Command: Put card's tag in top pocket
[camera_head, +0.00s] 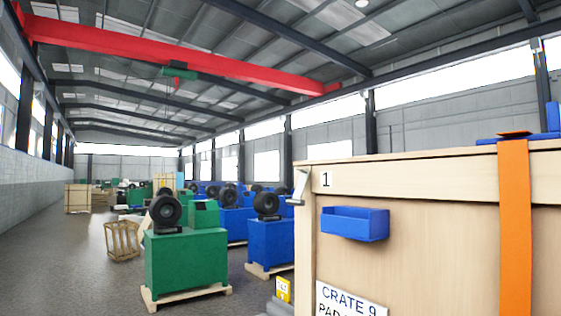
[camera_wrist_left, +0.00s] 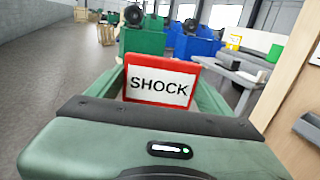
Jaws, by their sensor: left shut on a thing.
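A wooden crate (camera_head: 430,180) marked "1" fills the right of the head view. A blue open-topped pocket (camera_head: 355,224) is fixed high on its face; its inside is mostly hidden. Below it is a white card (camera_head: 350,301) reading "CRATE 9" and "PAD", cut off by the frame's bottom edge. In the left wrist view my left gripper (camera_wrist_left: 163,103) is shut on a red-bordered white tag (camera_wrist_left: 160,84) reading "SHOCK", its face towards the camera. The tag is apart from the crate. My right gripper is in neither view.
An orange strap (camera_head: 514,230) runs down the crate. A grey bench (camera_wrist_left: 232,75) with a yellow item (camera_wrist_left: 235,41) stands beyond the tag. Green (camera_head: 186,262) and blue machines (camera_head: 270,243) on pallets stand to the left. A wooden frame (camera_head: 122,241) sits on the floor.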

